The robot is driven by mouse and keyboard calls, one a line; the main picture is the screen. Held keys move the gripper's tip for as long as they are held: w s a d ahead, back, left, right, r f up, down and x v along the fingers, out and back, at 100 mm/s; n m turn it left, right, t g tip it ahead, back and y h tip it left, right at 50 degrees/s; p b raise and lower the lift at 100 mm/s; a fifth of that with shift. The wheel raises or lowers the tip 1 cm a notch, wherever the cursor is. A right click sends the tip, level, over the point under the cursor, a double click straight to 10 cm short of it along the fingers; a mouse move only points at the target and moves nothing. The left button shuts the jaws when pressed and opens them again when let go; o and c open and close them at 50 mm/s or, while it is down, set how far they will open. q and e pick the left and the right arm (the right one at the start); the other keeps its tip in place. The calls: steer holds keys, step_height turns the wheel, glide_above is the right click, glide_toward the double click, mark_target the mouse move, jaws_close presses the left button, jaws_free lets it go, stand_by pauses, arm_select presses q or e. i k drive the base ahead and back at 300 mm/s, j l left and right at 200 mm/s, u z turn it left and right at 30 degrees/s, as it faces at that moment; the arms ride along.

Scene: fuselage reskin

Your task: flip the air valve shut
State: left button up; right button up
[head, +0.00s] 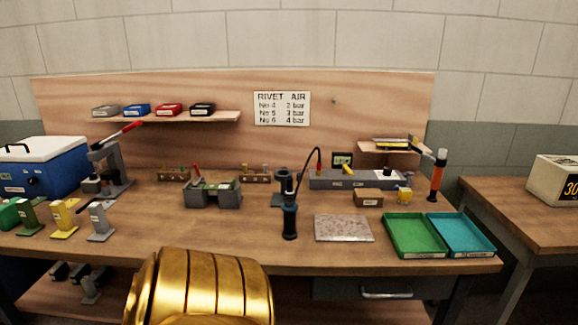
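The long grey air unit (375,183) sits at the back of the bench, right of centre. A small dark gauge box (342,159) with a yellow mark stands behind it. A black hose with a red fitting (318,158) curves from near the unit to the upright black rivet tool (290,222). The air valve's lever is too small to make out for certain, and I cannot tell whether it is open or shut. Neither of my grippers is in view.
The wooden bench (150,232) holds a grey fixture with a red lever (213,192), a speckled plate (343,228), a green tray (414,254), a teal tray (480,252) and an orange-handled hammer (437,178). Presses and a blue cooler (45,168) crowd the left.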

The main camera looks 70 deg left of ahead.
mark_target(346, 170)
steer(key=u, duration=1.95)
steer(key=i+l, duration=0.25)
steer(key=l, duration=0.2)
steer(key=i+l, duration=0.2)
steer(key=l, duration=0.2)
steer(key=i+l, duration=0.25)
steer(key=l, duration=0.2)
steer(key=i+l, duration=0.25)
steer(key=l, duration=0.2)
